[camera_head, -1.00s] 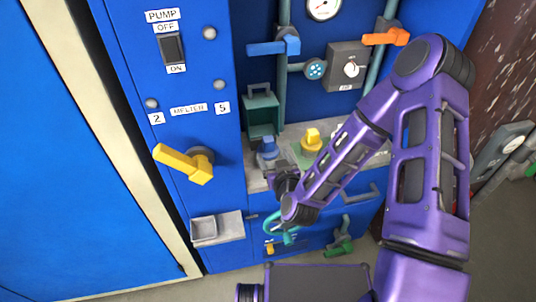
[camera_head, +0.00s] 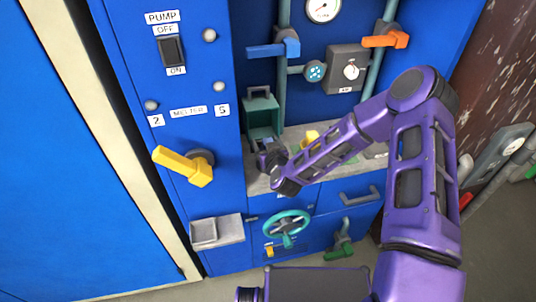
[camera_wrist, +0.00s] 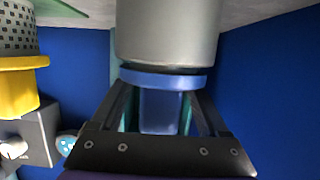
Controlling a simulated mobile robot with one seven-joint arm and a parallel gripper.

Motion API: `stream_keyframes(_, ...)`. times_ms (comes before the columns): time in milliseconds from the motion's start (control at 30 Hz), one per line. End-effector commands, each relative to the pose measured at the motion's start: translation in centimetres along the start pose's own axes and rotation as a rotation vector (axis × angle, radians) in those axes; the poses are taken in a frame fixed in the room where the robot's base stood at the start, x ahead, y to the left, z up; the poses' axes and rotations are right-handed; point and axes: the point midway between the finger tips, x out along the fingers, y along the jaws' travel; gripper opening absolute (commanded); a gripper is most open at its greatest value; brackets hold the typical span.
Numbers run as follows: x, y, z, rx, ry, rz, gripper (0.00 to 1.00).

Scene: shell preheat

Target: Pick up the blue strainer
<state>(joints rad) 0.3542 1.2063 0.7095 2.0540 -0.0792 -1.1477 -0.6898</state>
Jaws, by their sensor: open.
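The blue strainer stands on the grey counter (camera_head: 292,135). In the wrist view its grey body, its blue collar and its blue handle (camera_wrist: 160,108) fill the middle, with the picture appearing upside down. My gripper (camera_wrist: 160,98) is open, with one finger on each side of the blue handle. A gap shows beside the handle on both sides. In the head view my gripper (camera_head: 267,157) is at the counter's left part and hides most of the strainer.
A yellow strainer (camera_wrist: 20,85) with a perforated body stands beside the blue one; my arm partly covers it in the head view (camera_head: 309,138). A green open bin (camera_head: 262,115) is behind my gripper. A yellow lever (camera_head: 185,165) sticks out at left. A teal handwheel (camera_head: 287,226) is below the counter.

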Motion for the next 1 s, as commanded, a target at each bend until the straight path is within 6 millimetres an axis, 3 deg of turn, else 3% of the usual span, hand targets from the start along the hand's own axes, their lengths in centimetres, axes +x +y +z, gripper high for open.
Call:
stream_keyframes(67,-0.03,-0.01,0.0,0.0,0.0,0.0,0.78)
stream_keyframes(500,-0.06,-0.01,0.01,0.0,0.0,0.0,0.0)
stream_keyframes(1000,-0.29,-0.02,-0.86,-0.001,0.002,-0.001,0.0)
